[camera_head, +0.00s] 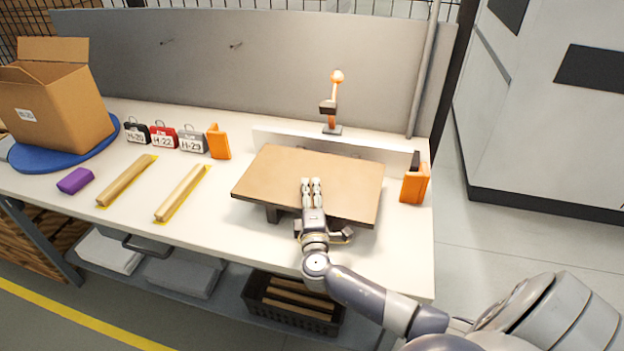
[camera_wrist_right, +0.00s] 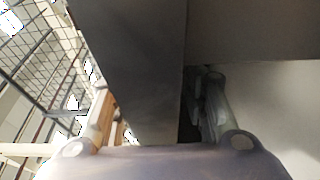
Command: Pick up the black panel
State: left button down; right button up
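No panel with a black top shows. The panel on the table (camera_head: 340,172) has a tan-brown top and dark edges, and lies flat, raised on dark supports. My right gripper (camera_head: 312,192) reaches it from the front, with finger parts showing over the top near the front edge. In the right wrist view the fingers (camera_wrist_right: 160,105) stand wide apart, on either side of a dark grey slab (camera_wrist_right: 145,65), probably the panel's edge. I see no clear grip. The part of the gripper under the panel is hidden in the head view. My left gripper is not in view.
An orange block (camera_head: 415,185) stands right of the panel, another (camera_head: 218,142) to its left. An orange-topped clamp (camera_head: 333,105) stands behind. Two wooden strips (camera_head: 182,193), a purple block (camera_head: 76,180), labelled tags (camera_head: 164,138) and a cardboard box (camera_head: 60,115) are at left.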

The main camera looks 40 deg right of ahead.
jog(key=c, duration=0.3)
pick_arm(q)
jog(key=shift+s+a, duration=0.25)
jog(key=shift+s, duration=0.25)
pick_arm(e)
grip_shut()
